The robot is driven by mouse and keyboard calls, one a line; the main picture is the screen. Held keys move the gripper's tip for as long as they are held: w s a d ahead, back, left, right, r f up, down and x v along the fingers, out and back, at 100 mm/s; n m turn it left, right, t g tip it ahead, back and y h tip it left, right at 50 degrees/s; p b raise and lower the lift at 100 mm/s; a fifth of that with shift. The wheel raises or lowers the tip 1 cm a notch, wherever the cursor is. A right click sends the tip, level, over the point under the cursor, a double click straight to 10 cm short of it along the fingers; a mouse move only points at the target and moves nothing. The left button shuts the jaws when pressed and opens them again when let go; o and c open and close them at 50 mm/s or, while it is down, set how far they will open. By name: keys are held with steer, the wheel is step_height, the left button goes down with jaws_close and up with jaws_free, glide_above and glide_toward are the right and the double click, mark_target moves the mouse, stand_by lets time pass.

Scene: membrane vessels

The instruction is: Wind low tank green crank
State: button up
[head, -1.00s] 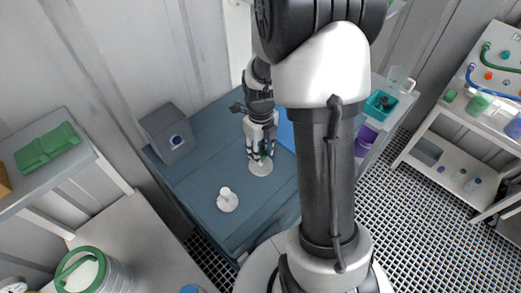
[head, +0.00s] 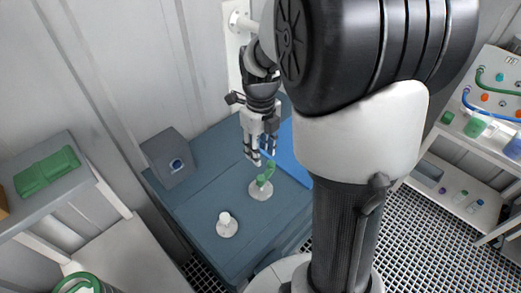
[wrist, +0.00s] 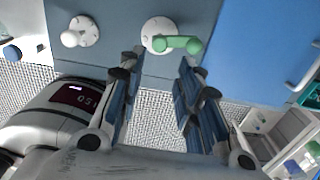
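The green crank (head: 264,180) stands on a round white base on the blue-grey tank top (head: 205,195). In the wrist view the crank (wrist: 178,44) has its arm lying to the right of the base's centre. My gripper (head: 258,160) is just above and behind the crank in the head view, pointing down, with nothing held. In the wrist view my gripper (wrist: 162,62) has its two fingers spread wide, with the crank beyond and between the fingertips. The crank appears apart from the fingers.
A white knob on a round base (head: 227,224) stands on the same top, left of the crank. A grey box with a blue button (head: 172,160) is at the left edge. A bright blue panel (wrist: 265,50) lies to the right.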

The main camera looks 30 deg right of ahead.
steer(key=shift+o, duration=1.2)
steer(key=shift+r+n, duration=0.2)
steer(key=shift+n, duration=0.3)
steer(key=n, duration=1.3)
glide_toward(260, 178)
step_height(260, 178, down, 9)
steer(key=b, duration=0.5)
jaws_close()
